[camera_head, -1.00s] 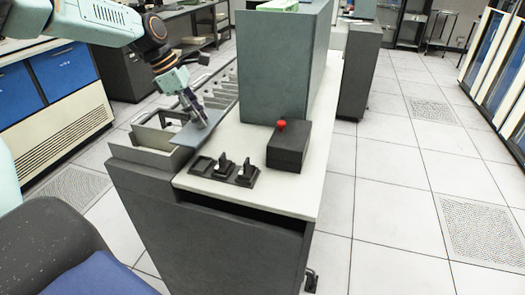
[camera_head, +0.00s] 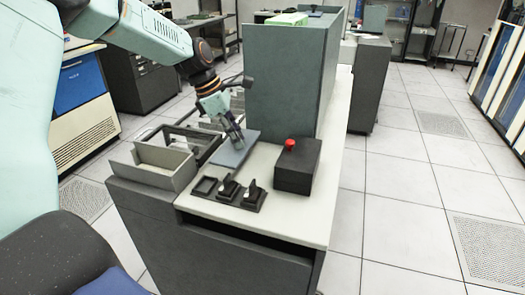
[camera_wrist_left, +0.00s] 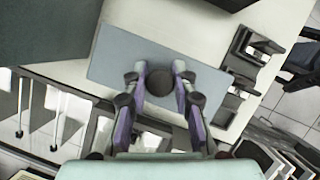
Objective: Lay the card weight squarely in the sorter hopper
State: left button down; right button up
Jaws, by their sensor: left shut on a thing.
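The card weight is a flat blue-grey plate (camera_head: 235,149) with a dark round knob (camera_wrist_left: 160,82) in its middle. My left gripper (camera_head: 237,141) is shut on the knob, with its two fingers either side of it in the left wrist view (camera_wrist_left: 159,88). The plate is over the pale sorter top, left of the red-buttoned box; I cannot tell whether it touches the top. A grey open-topped box (camera_head: 147,181) at the front left corner looks like the hopper; the plate is to its right, apart from it. My right gripper is not in view.
A black box with a red button (camera_head: 297,166) stands right of the plate. A tall grey-green cabinet (camera_head: 286,80) rises behind. A dark frame (camera_head: 203,150) lies between the hopper and the plate.

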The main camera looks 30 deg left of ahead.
aim_at(249, 142)
pick_arm(q)
jog(key=w+d+f, duration=0.1)
jog(key=w+f, duration=0.1)
jog(key=shift+w+d+f, duration=0.3)
jog(key=shift+w+d, duration=0.05)
jog(key=shift+w, duration=0.05)
jog(key=d, duration=0.1)
jog(key=w+d+f, duration=0.1)
jog(key=d, duration=0.1)
jog(key=shift+f+b, duration=0.2)
jog(key=shift+b, duration=0.15)
jog(key=shift+w+d+f, duration=0.1)
jog(key=shift+f, duration=0.05)
jog(key=shift+w+a+f, duration=0.2)
jog(key=shift+w+a, duration=0.05)
jog(key=c, duration=1.5)
grip_release()
jog(key=shift+s+a, duration=0.1)
jog(key=shift+s, duration=0.05)
jog(key=shift+o, duration=1)
jog(key=shift+s+r, duration=0.1)
jog(key=shift+o, duration=0.8)
jog(key=shift+s+r, duration=0.1)
jog(key=shift+o, duration=0.3)
jog(key=shift+d, duration=0.25)
